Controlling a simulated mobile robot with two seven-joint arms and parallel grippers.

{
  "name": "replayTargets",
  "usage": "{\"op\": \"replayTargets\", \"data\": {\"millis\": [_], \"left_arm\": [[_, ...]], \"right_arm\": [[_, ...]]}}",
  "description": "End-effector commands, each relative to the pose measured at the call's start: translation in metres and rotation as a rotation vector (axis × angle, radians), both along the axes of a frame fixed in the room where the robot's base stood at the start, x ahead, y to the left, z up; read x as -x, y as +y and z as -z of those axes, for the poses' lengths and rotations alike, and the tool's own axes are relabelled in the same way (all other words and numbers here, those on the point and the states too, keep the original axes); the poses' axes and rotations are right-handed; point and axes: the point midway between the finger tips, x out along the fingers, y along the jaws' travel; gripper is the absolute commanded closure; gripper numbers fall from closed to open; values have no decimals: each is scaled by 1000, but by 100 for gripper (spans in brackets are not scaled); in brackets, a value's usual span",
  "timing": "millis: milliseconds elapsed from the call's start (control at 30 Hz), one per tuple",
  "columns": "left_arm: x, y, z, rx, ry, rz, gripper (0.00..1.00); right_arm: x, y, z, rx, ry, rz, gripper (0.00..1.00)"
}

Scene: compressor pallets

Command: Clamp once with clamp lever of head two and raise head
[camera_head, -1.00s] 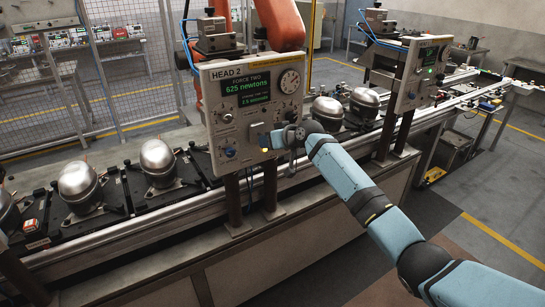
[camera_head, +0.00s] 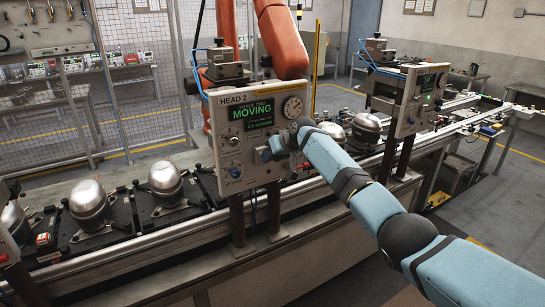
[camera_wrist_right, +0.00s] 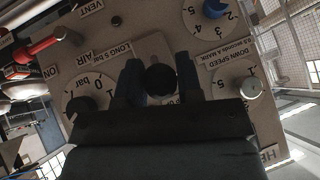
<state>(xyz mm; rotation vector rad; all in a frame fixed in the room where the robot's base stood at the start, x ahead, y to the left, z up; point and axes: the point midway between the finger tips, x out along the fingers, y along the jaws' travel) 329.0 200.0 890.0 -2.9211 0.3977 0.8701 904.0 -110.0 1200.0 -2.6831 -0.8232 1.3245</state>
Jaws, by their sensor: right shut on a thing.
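The head two panel (camera_head: 258,135) is a pale upright plate on dark posts, with a green-lit display (camera_head: 250,113) reading "MOVING" and a round gauge (camera_head: 292,107). My right gripper (camera_head: 282,143) is at the panel's right part, below the gauge. In the right wrist view, my right gripper (camera_wrist_right: 160,88) is shut on a round black knob (camera_wrist_right: 160,78), which stands between its two dark fingers. The knob appears to be the clamp lever's end; the lever's shaft is hidden behind it. My left gripper is not in view.
Other panel controls sit close around the fingers: a dial with a silver knob (camera_wrist_right: 251,88), a blue knob (camera_wrist_right: 214,8) and a red lever (camera_wrist_right: 45,44). Steel domes (camera_head: 165,175) stand along the conveyor line. A second panel (camera_head: 422,98) stands to the right.

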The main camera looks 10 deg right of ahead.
Motion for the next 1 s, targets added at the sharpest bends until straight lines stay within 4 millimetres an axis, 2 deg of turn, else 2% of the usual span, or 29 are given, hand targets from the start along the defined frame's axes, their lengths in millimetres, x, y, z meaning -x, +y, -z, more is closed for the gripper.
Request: {"op": "replayTargets", "data": {"millis": [267, 300, 367, 400, 767, 1000], "left_arm": [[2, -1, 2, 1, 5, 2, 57], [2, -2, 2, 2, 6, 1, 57], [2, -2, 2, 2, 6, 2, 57], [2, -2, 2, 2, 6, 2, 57], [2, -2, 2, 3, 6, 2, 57], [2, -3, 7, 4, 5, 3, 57]], "right_arm": [[0, 0, 0, -1, -1, -1, 100], [0, 0, 0, -1, -1, 0, 58], [0, 0, 0, -1, -1, 0, 44], [0, 0, 0, -1, -1, 0, 42], [2, -3, -4, -1, -3, 0, 42], [20, -21, -29, -1, -7, -1, 42]]}}
